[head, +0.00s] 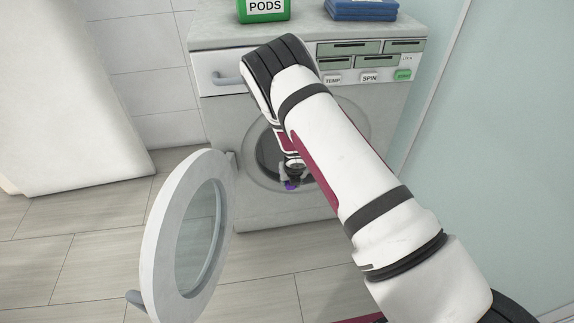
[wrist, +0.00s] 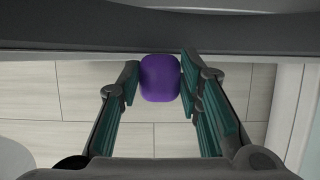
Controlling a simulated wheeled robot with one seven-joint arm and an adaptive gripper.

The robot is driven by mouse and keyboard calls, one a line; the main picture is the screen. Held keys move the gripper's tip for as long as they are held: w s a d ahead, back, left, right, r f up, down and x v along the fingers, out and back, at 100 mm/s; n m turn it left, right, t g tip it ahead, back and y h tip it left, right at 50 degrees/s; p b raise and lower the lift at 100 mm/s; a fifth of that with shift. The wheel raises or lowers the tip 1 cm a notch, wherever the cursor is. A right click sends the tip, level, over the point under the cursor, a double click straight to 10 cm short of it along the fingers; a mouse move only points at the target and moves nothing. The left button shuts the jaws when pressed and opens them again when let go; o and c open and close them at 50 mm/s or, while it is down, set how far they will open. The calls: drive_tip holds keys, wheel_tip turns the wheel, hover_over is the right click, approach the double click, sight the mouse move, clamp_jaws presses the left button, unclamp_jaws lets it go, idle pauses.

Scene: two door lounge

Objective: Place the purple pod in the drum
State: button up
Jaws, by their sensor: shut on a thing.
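The purple pod (wrist: 160,78) is between the fingers of my gripper (wrist: 160,85) in the wrist view, which is shut on it. In the head view the pod (head: 291,185) shows as a small purple spot below my gripper (head: 291,175), in front of the washer's round opening. The drum (head: 268,155) is the dark inside of that opening, partly hidden by my arm. In the wrist view a dark curved edge crosses the top, just beyond the pod. I cannot tell whether the pod is inside the opening.
The washer door (head: 160,230) stands wide open at left. A green PODS box (head: 263,10) and folded blue cloth (head: 360,10) sit on top of the washer (head: 215,120). A pale wall (head: 480,150) is close on the right. Wooden floor (head: 90,225) is clear at left.

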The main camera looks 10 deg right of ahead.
drive_tip(key=shift+w+d+r, duration=0.1)
drive_tip(key=shift+w+r, duration=0.05)
drive_tip(key=shift+w, duration=0.65)
drive_tip(key=shift+w+f+p, duration=0.2)
drive_tip(key=shift+w+p, duration=0.25)
drive_tip(key=shift+w, duration=0.25)
drive_tip(key=shift+w+r, duration=0.2)
drive_tip(key=shift+w, duration=0.6)
drive_tip(key=shift+w+f, duration=0.2)
drive_tip(key=shift+w, duration=0.35)
drive_tip(key=shift+w+r, duration=0.1)
drive_tip(key=shift+w, duration=0.55)
drive_tip(key=shift+w+f+b, duration=0.3)
drive_tip(key=shift+w+b, duration=0.05)
drive_tip(key=shift+w, duration=0.25)
drive_tip(key=shift+w+f+b, duration=0.25)
drive_tip(key=shift+w+b, duration=0.1)
drive_tip(key=shift+w, duration=0.25)
drive_tip(key=shift+f, duration=0.2)
